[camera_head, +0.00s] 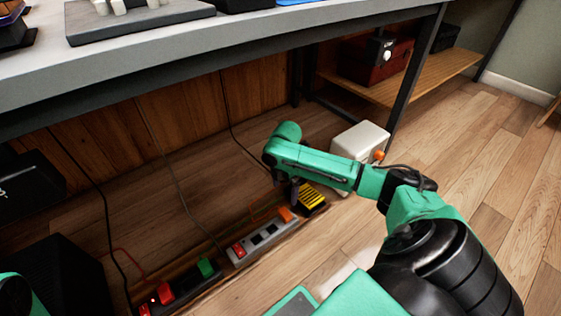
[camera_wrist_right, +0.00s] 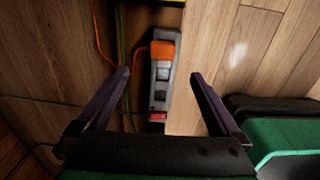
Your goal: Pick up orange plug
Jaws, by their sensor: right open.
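The orange plug (camera_head: 285,214) sits at the far right end of a grey power strip (camera_head: 262,243) on the floor under the table. In the right wrist view the orange plug (camera_wrist_right: 162,50) is at the top end of the strip (camera_wrist_right: 160,85), with an orange cord running off to the left. My right gripper (camera_head: 292,190) is just above and behind the plug in the head view. In the wrist view the right gripper (camera_wrist_right: 162,82) is open and empty, its fingers on either side of the strip. My left gripper is not in view.
A second, dark strip (camera_head: 180,286) with red and green plugs lies at lower left. A yellow-black block (camera_head: 312,198) lies beyond the plug. A white box (camera_head: 360,142) stands behind my arm. The table (camera_head: 250,40) overhangs the area. Cables hang behind.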

